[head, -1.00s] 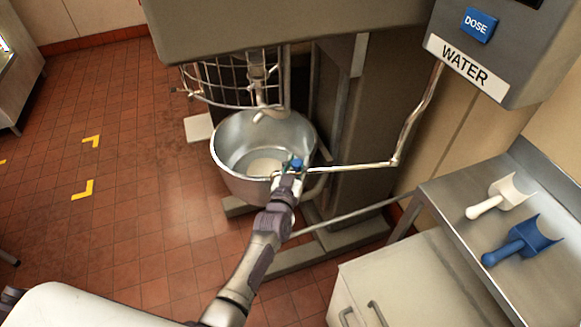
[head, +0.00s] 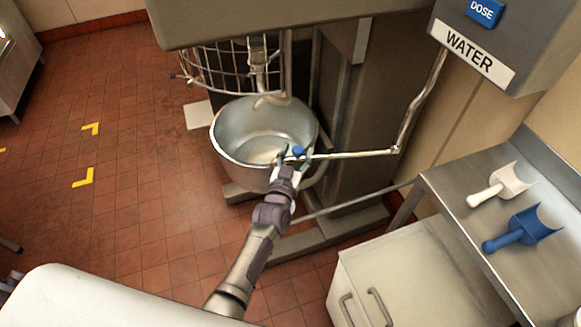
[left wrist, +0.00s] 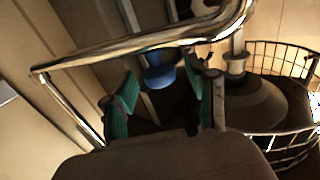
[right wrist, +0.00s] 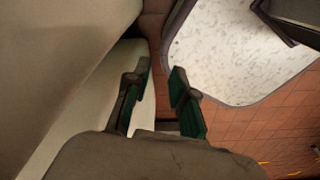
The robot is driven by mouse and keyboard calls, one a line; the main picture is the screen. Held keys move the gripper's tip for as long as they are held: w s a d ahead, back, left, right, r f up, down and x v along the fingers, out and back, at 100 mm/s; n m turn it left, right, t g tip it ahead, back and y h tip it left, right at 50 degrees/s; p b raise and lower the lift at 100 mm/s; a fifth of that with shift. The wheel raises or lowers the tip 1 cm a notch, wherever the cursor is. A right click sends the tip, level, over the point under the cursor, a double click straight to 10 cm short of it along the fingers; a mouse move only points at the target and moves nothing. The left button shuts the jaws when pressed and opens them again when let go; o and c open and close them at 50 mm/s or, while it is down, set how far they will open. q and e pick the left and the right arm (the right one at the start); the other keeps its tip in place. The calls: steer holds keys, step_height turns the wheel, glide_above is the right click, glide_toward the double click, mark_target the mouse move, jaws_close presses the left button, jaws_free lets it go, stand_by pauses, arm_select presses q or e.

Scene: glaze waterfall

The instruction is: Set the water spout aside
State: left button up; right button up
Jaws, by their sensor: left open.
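The water spout (head: 350,155) is a thin metal pipe. It drops from the WATER box, bends at an elbow, and runs left to end over the mixing bowl (head: 225,158). A blue knob (head: 298,151) sits near its free end. My left gripper (head: 291,160) is at that end, above the bowl's near rim. In the left wrist view, the left gripper is open, with the blue knob (left wrist: 160,76) showing between its fingers and the pipe (left wrist: 130,45) crossing just beyond. I cannot tell whether they touch. My right gripper (right wrist: 160,85) is open and empty, away from the spout.
The WATER box (head: 475,55) with a blue DOSE button hangs upper right. A wire guard (head: 215,65) and mixer column (head: 355,120) stand behind the bowl. A steel shelf (head: 460,235) holds white and blue scoops, right. The tiled floor (head: 130,150) left of the bowl is clear.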

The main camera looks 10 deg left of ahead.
arm_select(q)
steer(key=s, duration=1)
steer(key=shift+s+a, duration=0.25)
steer(key=shift+a, duration=0.1)
steer(key=shift+c, duration=0.4)
